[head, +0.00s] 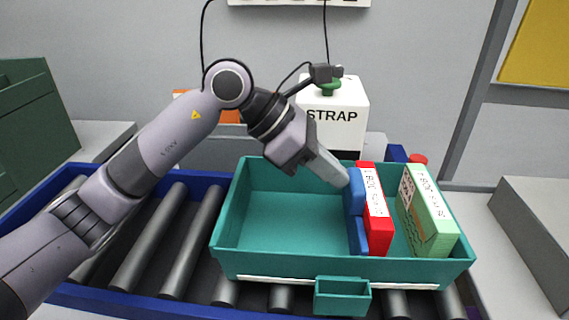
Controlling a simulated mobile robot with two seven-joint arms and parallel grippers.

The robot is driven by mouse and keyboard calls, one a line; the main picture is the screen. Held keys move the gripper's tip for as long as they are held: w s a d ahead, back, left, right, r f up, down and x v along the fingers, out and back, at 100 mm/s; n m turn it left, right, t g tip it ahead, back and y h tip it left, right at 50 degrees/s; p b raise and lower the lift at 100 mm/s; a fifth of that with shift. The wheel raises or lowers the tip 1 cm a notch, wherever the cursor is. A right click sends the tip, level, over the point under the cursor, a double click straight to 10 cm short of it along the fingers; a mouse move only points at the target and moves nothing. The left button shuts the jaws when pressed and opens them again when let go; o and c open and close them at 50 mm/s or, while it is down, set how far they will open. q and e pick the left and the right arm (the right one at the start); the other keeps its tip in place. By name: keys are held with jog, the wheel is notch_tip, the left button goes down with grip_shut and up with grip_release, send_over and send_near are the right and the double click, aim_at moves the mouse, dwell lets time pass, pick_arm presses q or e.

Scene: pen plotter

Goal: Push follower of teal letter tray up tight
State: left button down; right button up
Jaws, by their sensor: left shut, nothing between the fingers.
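The teal letter tray (286,264) stands on the roller conveyor. Its blue follower (357,233) stands upright across the tray, right of the middle. A red box (380,236) stands directly against the follower's right side. A light green box (436,220) stands near the tray's right end, with a gap between it and the red box. My left gripper (342,182) is shut and empty. It reaches down into the tray from the upper left, its tip at the upper left face of the follower, seemingly touching it. My right gripper is not in view.
The conveyor has grey rollers (191,240) and blue rails (157,305). A white STRAP machine (335,122) with a green knob stands behind the tray. The tray's left half is empty. A grey block (540,220) stands at the right.

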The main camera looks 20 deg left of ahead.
pick_arm(q)
jog(key=d, duration=0.2)
jog(key=w+d, duration=0.1)
jog(key=d, duration=0.2)
jog(key=shift+w+d, duration=0.15)
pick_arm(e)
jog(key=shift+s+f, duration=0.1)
pick_arm(q)
jog(key=shift+f, duration=0.1)
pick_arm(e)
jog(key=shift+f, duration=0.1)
pick_arm(q)
jog(key=shift+a, duration=0.4)
jog(key=a, duration=0.4)
send_near(362, 179)
jog(key=a, duration=0.1)
jog(key=s+a+r, duration=0.1)
jog(key=a, duration=0.1)
jog(key=shift+a+r+b, duration=0.15)
jog(key=shift+r+b, duration=0.05)
jog(key=shift+b, duration=0.15)
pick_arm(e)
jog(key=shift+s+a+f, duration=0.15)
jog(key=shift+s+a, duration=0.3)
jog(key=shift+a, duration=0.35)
